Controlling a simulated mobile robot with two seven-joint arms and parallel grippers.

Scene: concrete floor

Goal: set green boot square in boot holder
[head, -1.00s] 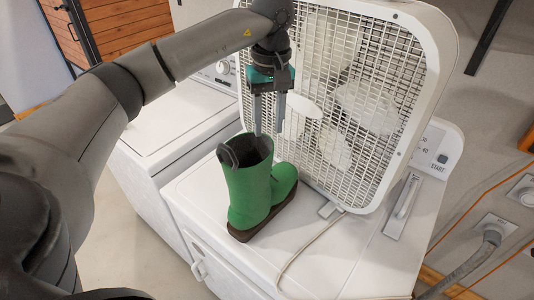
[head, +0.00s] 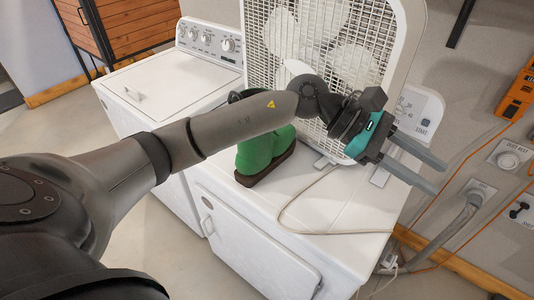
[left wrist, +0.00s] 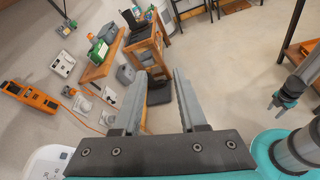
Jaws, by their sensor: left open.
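The green boot (head: 262,150) stands upright on its brown sole on the white appliance, in front of the box fan. My left forearm hides much of its upper part in the head view. My left gripper (head: 441,178) is open and empty, to the right of the boot and apart from it, pointing right past the appliance's back edge. Its spread fingers also show in the left wrist view (left wrist: 159,75). A teal and dark gripper, apparently my right one (left wrist: 278,103), shows at the right of the left wrist view, too small to judge its jaws. I cannot pick out a boot holder.
The white box fan (head: 395,70) stands close behind the boot. A cord (head: 300,232) lies across the white appliance top (head: 345,212). A second white appliance (head: 160,85) stands left. The left wrist view shows wooden benches (left wrist: 95,72) with items and open floor (left wrist: 230,50).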

